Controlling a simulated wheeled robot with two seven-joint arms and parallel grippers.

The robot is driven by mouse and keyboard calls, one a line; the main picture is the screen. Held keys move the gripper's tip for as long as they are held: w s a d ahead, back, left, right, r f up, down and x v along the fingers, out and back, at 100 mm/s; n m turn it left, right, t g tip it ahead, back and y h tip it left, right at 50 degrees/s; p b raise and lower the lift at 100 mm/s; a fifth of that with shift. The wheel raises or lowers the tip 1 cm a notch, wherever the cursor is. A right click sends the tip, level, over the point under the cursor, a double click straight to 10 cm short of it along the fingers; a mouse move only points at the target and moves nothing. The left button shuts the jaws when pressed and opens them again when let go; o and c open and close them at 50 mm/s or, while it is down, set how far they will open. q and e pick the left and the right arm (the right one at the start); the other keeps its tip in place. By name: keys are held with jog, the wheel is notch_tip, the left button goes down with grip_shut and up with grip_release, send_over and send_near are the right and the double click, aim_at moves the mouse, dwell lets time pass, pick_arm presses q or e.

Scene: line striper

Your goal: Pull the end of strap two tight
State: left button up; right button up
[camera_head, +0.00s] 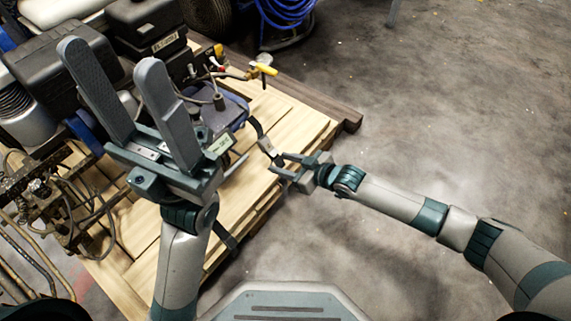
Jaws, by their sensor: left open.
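A dark strap (256,127) with a metal buckle (267,147) runs over the right edge of the wooden pallet (294,122). My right gripper (277,163) is at the lower end of this strap, just below the buckle. Its fingers look a little apart, but I cannot tell whether they hold the strap end. A second dark strap piece (226,238) hangs over the pallet's front edge. My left gripper (111,54) is open and empty, raised in the foreground with its fingers pointing up. It hides part of the machine and pallet. I cannot tell which strap is number two.
The line striper (62,78), with engine, hoses and cables, stands on the pallet. A yellow-handled valve (263,69) sticks out toward the right. A blue coiled hose (285,14) lies at the back. The concrete floor (440,110) on the right is clear.

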dwell(0.8)
grip_shut()
